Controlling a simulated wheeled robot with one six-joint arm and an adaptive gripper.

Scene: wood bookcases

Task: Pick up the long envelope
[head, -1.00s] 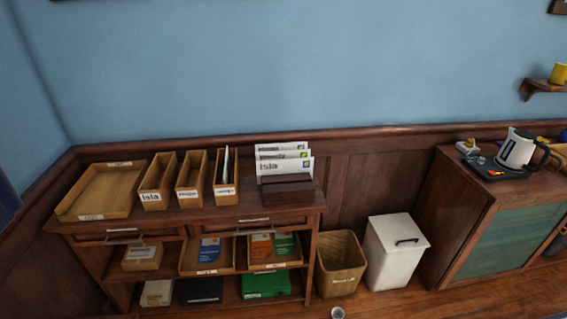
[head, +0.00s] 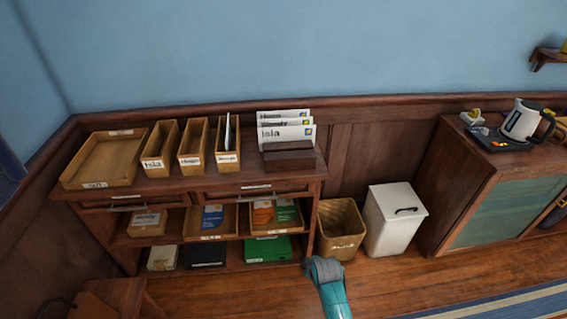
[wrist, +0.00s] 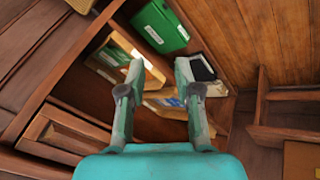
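Several white envelopes (head: 286,132) stand upright in a dark wooden letter holder (head: 289,157) on top of the wood cabinet; the front one reads "Isla". A thin white envelope-like piece (head: 227,132) stands in the rightmost narrow wooden box (head: 227,153). I cannot tell for certain which one is the long envelope. My gripper (wrist: 160,64) is open and empty in the wrist view, its two fingers apart, facing the cabinet's lower shelves. No upright envelope from the holder shows in that view. In the head view my arm shows at the bottom middle, below the cabinet top.
A flat tray (head: 104,160) and narrow labelled boxes (head: 161,149) share the cabinet top. Shelves below hold trays and a green box (head: 267,249). A wooden bin (head: 340,231) and white bin (head: 394,220) stand right of the cabinet. Open floor lies in front.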

